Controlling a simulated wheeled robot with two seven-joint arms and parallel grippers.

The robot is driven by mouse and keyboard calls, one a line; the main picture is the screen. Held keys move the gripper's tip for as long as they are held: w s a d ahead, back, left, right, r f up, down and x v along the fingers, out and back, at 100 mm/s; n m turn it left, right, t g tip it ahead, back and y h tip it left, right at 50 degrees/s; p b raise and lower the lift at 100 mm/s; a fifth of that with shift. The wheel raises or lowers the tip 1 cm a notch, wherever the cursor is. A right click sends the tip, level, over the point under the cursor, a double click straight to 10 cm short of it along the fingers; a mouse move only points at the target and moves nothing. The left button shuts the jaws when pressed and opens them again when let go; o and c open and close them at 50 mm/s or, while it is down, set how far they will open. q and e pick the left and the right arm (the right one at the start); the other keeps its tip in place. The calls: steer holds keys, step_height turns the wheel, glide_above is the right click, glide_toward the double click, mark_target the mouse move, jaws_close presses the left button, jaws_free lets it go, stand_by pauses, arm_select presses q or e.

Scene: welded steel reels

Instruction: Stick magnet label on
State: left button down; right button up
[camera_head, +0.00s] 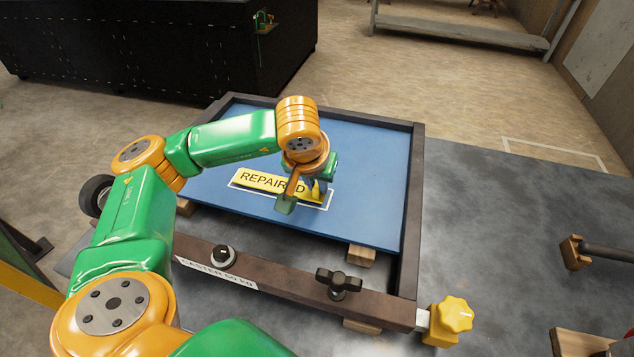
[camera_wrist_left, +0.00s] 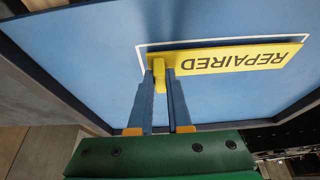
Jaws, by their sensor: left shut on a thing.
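The yellow magnet label (camera_head: 262,182) reads REPAIRED and lies over the white outlined rectangle (camera_head: 325,208) on the blue panel (camera_head: 370,180). In the left wrist view the label (camera_wrist_left: 235,60) appears upside down, with part of the white outline (camera_wrist_left: 190,42) showing beyond its edge. My left gripper (camera_head: 314,188) is shut on the label's yellow tab. Its two blue fingers (camera_wrist_left: 161,78) pinch the tab near one end of the label in the wrist view. I cannot tell whether the label's whole back touches the panel. My right gripper is not in view.
The panel sits in a dark steel frame (camera_head: 415,190) on wooden blocks (camera_head: 361,256). A black knob (camera_head: 339,283) and a yellow knob (camera_head: 453,316) stand at the front rail. A dark-rod tool (camera_head: 605,252) lies farther right.

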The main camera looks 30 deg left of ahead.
arm_select(q)
steer(key=shift+f+b, duration=0.45)
steer(key=shift+b, duration=0.05)
stand_by(0.4)
stand_by(0.3)
steer(key=c, duration=0.8)
jaws_free()
steer(key=shift+o, duration=0.2)
steer(key=shift+r, duration=0.15)
steer(key=v, duration=0.7)
